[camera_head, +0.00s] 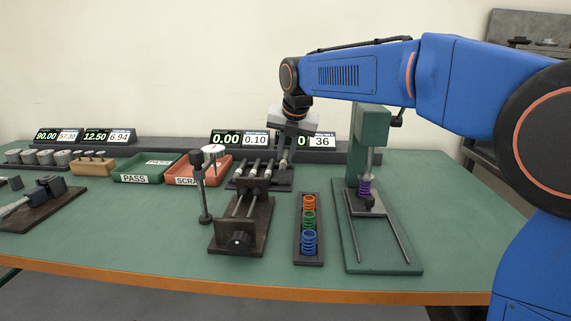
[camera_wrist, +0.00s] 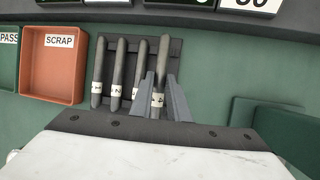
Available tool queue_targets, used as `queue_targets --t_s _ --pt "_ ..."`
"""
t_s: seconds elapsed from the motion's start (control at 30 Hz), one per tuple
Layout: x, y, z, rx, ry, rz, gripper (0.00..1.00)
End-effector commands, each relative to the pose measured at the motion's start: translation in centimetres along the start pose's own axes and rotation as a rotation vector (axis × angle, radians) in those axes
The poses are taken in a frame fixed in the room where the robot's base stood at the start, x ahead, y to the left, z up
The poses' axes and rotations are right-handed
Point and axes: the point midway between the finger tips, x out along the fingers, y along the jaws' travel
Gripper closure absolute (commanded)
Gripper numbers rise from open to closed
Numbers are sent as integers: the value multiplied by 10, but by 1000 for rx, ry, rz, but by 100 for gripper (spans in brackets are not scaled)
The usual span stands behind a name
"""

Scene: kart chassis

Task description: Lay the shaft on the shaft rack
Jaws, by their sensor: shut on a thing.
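My gripper (camera_head: 286,152) points down over the right end of the dark shaft rack (camera_head: 283,186) at the back middle of the table. In the wrist view, its two grey fingers (camera_wrist: 163,97) are shut on a grey shaft (camera_wrist: 161,72) with a white label band. Three other labelled shafts (camera_wrist: 115,70) lie side by side on the rack (camera_wrist: 177,47), to the left of the held one. The held shaft is over the rack's right part, roughly parallel to the others. I cannot tell whether it touches the rack.
A red SCRAP tray (camera_head: 212,174) and green PASS tray (camera_head: 146,171) are left of the rack. A dial stand (camera_head: 204,190) and a bench fixture (camera_head: 243,224) stand in front. A spring tray (camera_head: 310,254) and a green press (camera_head: 370,150) are to the right. Displays (camera_head: 242,139) stand behind.

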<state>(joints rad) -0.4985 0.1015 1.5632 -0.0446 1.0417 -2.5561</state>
Motion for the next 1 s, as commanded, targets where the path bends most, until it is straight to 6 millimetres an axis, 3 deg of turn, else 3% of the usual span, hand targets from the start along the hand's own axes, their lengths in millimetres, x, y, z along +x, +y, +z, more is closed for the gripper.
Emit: queue_targets --t_s 0.23,0.63,0.67,0.7,1.0 --pt "28 -6 -12 0 0 0 100" --pt "32 -7 -13 0 -1 1 100" --pt "32 -7 -13 0 -1 0 78" --pt "32 -7 -13 0 -1 0 68" --pt "31 -7 -13 0 0 0 66"
